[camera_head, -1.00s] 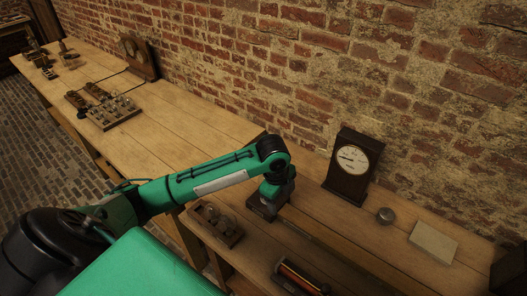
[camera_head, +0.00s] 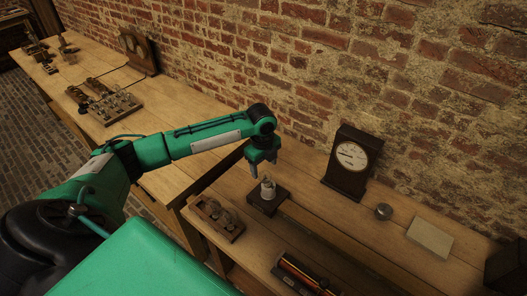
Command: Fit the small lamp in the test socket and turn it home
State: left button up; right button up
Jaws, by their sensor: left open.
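The test socket is a dark square base (camera_head: 267,204) on the bench, with a pale upright piece (camera_head: 268,188) in its middle. The top of that piece looks like a small lamp, but it is too small to tell how it is seated. My left gripper (camera_head: 263,170) is open and empty, pointing down just above the pale piece and apart from it. A wooden rack (camera_head: 218,228) with small glass lamps stands to the left of the socket, near the bench's front edge. My right gripper is not in view.
A wooden-cased dial meter (camera_head: 349,162) stands against the brick wall. A small metal tin (camera_head: 383,212) and a pale flat block (camera_head: 430,237) lie to its right.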

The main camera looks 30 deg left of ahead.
aim_at(269, 174)
pick_arm(q)
notch_tip(269, 174, down, 5)
jog(key=shift+w+f+p, duration=0.15)
jog(key=shift+p, duration=0.5)
jog(key=shift+f, duration=0.65)
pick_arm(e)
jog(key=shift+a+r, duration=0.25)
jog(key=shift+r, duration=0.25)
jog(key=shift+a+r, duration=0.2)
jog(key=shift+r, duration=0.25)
pick_arm(q)
jog(key=c, duration=1.2)
jog(key=shift+w+d+r+m+g, duration=0.15)
jog(key=shift+w+m+g, duration=0.25)
jog(key=shift+m, duration=0.5)
jog(key=m+g, duration=0.1)
jog(key=m, duration=0.1)
jog(key=w+m+y, duration=0.1)
jog(key=m, duration=0.1)
jog(key=shift+w+m+g+y, duration=0.1)
jog(key=shift+m+g+y, duration=0.2)
jog(key=shift+g, duration=0.1)
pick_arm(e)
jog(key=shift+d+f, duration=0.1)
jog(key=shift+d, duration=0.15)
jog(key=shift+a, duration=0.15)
